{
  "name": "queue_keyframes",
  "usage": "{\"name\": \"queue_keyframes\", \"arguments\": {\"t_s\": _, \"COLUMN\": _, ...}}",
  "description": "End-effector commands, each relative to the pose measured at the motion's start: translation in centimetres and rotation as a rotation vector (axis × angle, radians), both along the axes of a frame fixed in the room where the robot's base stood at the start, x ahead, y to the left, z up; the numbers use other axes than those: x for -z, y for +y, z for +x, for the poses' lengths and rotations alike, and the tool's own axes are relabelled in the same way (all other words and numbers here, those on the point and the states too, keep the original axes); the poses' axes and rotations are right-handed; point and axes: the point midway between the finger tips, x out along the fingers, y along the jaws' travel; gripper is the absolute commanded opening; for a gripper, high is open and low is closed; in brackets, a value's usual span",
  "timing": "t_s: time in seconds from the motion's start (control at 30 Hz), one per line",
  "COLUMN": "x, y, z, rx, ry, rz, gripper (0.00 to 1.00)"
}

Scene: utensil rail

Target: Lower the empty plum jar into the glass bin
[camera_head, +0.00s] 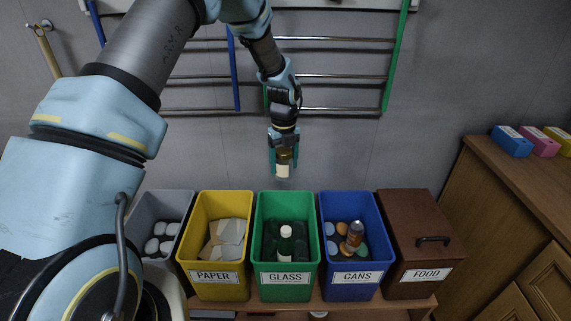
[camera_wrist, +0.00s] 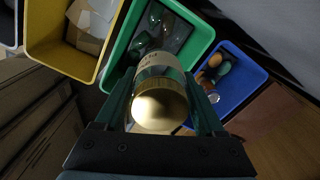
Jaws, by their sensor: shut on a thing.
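The plum jar (camera_head: 284,168) hangs upright in my gripper (camera_head: 284,158), above and behind the green glass bin. In the wrist view the jar's gold lid (camera_wrist: 158,108) faces the camera, and its pale label shows beyond it. My gripper (camera_wrist: 165,100) is shut on the jar, one finger on each side. The glass bin (camera_head: 287,279) is green with a white GLASS label, and it holds dark bottles, one with a white cap. In the wrist view the green bin (camera_wrist: 117,62) lies beyond the jar, which hides part of it. I cannot tell whether the jar is empty.
The yellow PAPER bin (camera_head: 217,288) stands left of the glass bin and the blue CANS bin (camera_head: 350,290) right of it. A brown lidded FOOD bin (camera_head: 413,250) is farther right. A metal rail rack (camera_head: 330,77) is on the wall behind. The air above the bins is clear.

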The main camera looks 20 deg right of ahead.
Motion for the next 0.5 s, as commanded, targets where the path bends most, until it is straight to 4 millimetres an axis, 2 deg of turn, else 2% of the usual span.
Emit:
{"name": "queue_keyframes", "arguments": {"t_s": 0.17, "x": 1.0, "y": -0.6, "z": -0.1, "rx": 0.035, "ry": -0.003, "rz": -0.003, "gripper": 0.07}}
{"name": "queue_keyframes", "arguments": {"t_s": 0.5, "x": 7.0, "y": -0.5, "z": -0.2, "rx": 0.031, "ry": -0.002, "rz": 0.000, "gripper": 0.07}}
